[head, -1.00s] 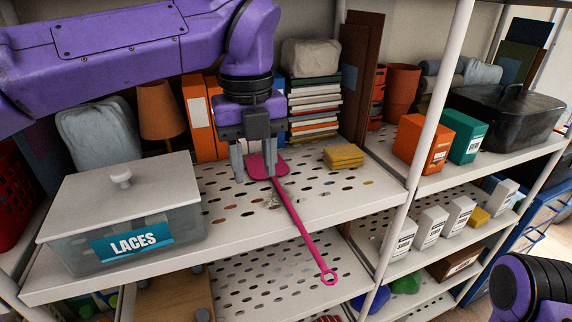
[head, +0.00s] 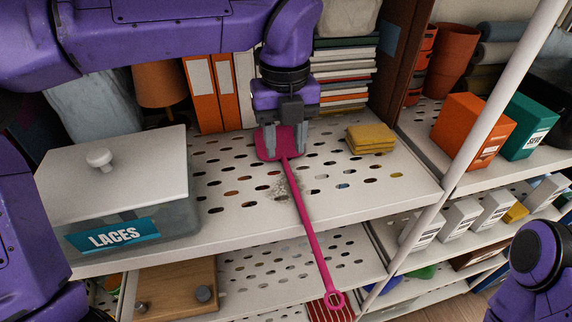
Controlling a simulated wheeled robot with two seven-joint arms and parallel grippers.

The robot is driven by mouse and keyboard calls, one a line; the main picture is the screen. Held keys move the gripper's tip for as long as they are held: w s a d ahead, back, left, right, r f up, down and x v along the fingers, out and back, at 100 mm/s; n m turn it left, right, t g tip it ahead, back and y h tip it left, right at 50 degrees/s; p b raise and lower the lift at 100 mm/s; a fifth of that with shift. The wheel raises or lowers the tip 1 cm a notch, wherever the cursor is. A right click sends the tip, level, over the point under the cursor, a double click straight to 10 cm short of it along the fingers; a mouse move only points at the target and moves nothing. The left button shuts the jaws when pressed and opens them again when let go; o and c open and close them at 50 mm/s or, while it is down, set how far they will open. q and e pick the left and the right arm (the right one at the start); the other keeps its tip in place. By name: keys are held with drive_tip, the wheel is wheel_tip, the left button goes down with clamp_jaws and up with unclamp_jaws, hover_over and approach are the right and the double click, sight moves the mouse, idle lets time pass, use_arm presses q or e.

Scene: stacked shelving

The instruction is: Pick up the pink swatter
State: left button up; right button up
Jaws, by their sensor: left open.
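The pink swatter (head: 304,219) lies on the perforated white shelf (head: 235,205) in the head view. Its flat head is toward the back, and its handle runs forward past the shelf's front edge, ending in a ring. My left gripper (head: 285,145) points down over the swatter's head, with its two fingers apart, one on each side of the part near the neck. I cannot tell whether the fingers touch it. My right gripper is not in view; only a purple arm part shows at the lower right.
A lidded box marked LACES (head: 115,195) stands left on the same shelf. Yellow cloths (head: 370,139) lie to the right. Stacked books (head: 342,75) and orange binders (head: 202,95) stand behind. A white post (head: 490,95) rises at the right. The shelf front is mostly clear.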

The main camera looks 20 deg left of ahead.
sight(287, 167)
use_arm(q)
drive_tip(key=f, duration=0.2)
drive_tip(key=f+p, duration=0.1)
drive_tip(key=f, duration=0.1)
drive_tip(key=shift+w+d, duration=0.25)
drive_tip(key=shift+s+a+f, duration=0.1)
drive_tip(key=shift+f, duration=0.15)
clamp_jaws()
